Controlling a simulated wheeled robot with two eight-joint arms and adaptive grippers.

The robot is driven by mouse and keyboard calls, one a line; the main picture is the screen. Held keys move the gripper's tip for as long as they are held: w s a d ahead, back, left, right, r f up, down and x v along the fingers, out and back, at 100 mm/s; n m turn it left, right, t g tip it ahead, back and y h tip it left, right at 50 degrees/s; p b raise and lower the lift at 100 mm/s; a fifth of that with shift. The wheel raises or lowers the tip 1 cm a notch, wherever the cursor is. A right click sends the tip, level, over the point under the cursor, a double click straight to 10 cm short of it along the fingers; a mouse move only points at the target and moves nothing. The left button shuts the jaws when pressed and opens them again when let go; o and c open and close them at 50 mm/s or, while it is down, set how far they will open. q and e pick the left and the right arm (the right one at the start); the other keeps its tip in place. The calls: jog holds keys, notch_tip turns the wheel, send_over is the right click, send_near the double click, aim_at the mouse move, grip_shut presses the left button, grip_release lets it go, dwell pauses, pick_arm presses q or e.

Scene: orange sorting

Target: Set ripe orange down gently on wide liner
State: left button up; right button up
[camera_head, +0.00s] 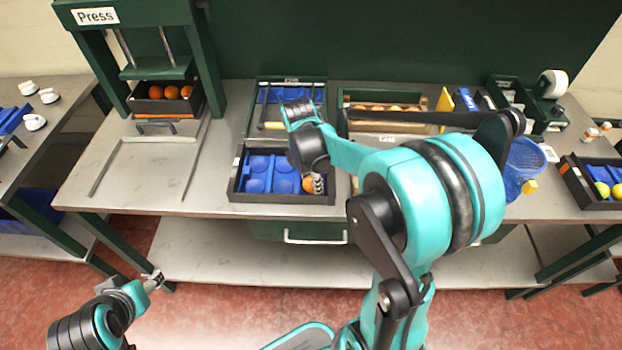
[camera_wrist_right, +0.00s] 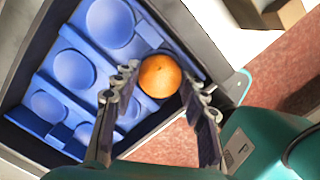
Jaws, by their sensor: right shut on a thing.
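My right gripper (camera_wrist_right: 161,80) is shut on an orange (camera_wrist_right: 159,75), with a finger on each side of it. In the head view the orange (camera_head: 308,185) shows at the right end of the front tray (camera_head: 262,198), partly hidden by my gripper (camera_head: 317,184). The tray holds a blue liner (camera_head: 258,164) with wide round cups, and the visible cups are empty. The liner (camera_wrist_right: 84,47) fills the left of the wrist view. I cannot tell whether the orange touches it. My left gripper (camera_head: 153,281) is low at the left, away from the table; its jaw state is unclear.
A press (camera_head: 158,62) with a box of oranges (camera_head: 170,91) stands at the left.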

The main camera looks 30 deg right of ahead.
jog(key=o, duration=1.2)
jog(key=shift+o, duration=0.2)
jog(key=shift+r+p, duration=3.25)
jog(key=shift+r, duration=0.75)
